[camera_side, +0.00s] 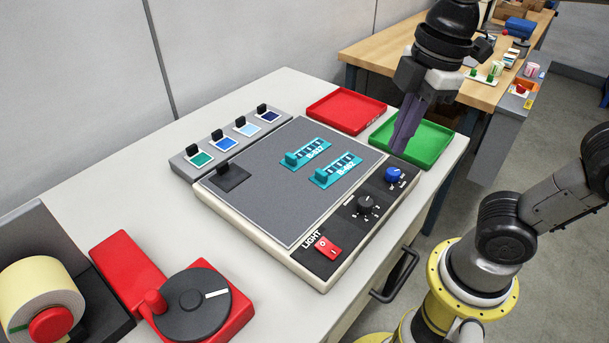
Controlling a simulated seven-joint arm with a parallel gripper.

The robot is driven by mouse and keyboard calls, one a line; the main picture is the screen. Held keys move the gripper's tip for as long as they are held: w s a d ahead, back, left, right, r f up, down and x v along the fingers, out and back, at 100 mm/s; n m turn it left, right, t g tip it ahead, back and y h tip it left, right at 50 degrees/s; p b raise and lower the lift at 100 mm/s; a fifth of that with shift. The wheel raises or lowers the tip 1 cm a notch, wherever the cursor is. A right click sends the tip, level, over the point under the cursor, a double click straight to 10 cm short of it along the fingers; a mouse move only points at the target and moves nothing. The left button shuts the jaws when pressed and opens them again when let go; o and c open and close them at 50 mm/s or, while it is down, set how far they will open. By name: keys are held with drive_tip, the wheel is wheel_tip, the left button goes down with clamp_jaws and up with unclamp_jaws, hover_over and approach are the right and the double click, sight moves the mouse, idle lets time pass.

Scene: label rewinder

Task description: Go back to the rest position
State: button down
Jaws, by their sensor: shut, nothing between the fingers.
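My gripper (404,128) hangs at the upper right of the side view, fingers pointing down. Its dark fingers are shut with nothing between them. It shows in front of the green tray and near the back right corner of the grey panel (265,190). In this view it overlaps the tray's left part; the height above it is hard to tell. No object hangs from the gripper.
Two teal pieces (335,170) lie on the panel. A red tray (346,110) and a green tray (432,144) stand behind. Knobs and a red light switch (328,247) line the panel's front edge. A red rewinder (190,302) and label roll (40,295) stand front left.

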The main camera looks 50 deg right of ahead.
drive_tip(key=s+d+f+m+t+h, duration=0.1)
drive_tip(key=d+f+m, duration=0.4)
drive_tip(key=m, duration=0.6)
drive_tip(key=s+t, duration=0.1)
drive_tip(key=t, duration=0.1)
drive_tip(key=shift+s+d+m+t, duration=0.25)
drive_tip(key=shift+d+m+t, duration=0.05)
drive_tip(key=shift+m+t, duration=0.1)
drive_tip(key=shift+r, duration=0.1)
idle(0.4)
